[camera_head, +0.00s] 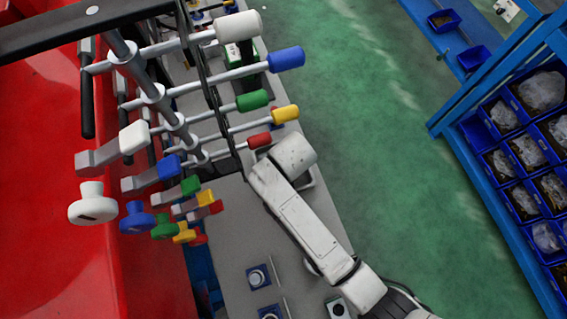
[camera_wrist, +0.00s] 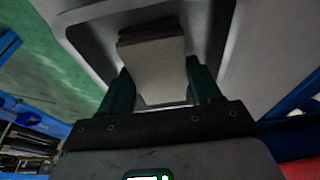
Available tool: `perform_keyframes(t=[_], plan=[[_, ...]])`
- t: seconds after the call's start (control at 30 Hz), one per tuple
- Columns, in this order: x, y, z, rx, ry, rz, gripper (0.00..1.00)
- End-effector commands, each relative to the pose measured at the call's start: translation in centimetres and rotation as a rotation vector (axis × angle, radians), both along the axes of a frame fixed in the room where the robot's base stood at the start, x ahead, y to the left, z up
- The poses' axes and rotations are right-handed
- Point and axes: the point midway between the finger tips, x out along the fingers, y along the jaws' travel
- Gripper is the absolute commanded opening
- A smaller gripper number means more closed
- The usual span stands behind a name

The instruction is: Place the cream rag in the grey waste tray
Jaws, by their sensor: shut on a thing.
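In the wrist view my gripper (camera_wrist: 160,82) is shut on the cream rag (camera_wrist: 162,68), a folded block with a darker top edge between the two dark green fingers. The grey waste tray (camera_wrist: 88,14) lies beyond it, with a pale rim and a darker inside. The rag appears in front of the tray's inside; I cannot tell whether it touches the floor of the tray. In the head view a corner of the tray (camera_head: 317,178) shows beside my arm. My arm hides the gripper and the rag there.
A rack of levers with coloured handles (camera_head: 252,101) stands close left of my arm, beside a red panel (camera_head: 50,190). The grey bench (camera_head: 235,230) carries small blue-based parts (camera_head: 258,277). A blue shelf of bins (camera_head: 527,150) stands right, across open green floor (camera_head: 385,130).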

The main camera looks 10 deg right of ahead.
Motion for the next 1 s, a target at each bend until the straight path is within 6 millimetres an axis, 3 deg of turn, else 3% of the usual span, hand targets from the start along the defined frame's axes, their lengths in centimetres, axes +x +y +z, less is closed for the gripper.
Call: perform_keyframes(t=[0.37, 0.4, 0.63, 1.0], plan=[[-0.01, 0.00, -0.50, 0.000, -0.001, 0.000, 0.35], [-0.01, 0.00, -0.54, 0.000, -0.001, 0.000, 0.64], [-0.02, 0.00, -0.48, 0.000, -0.001, 0.001, 0.86], [-0.08, 0.00, 0.13, 0.000, -0.001, 0.001, 0.89]])
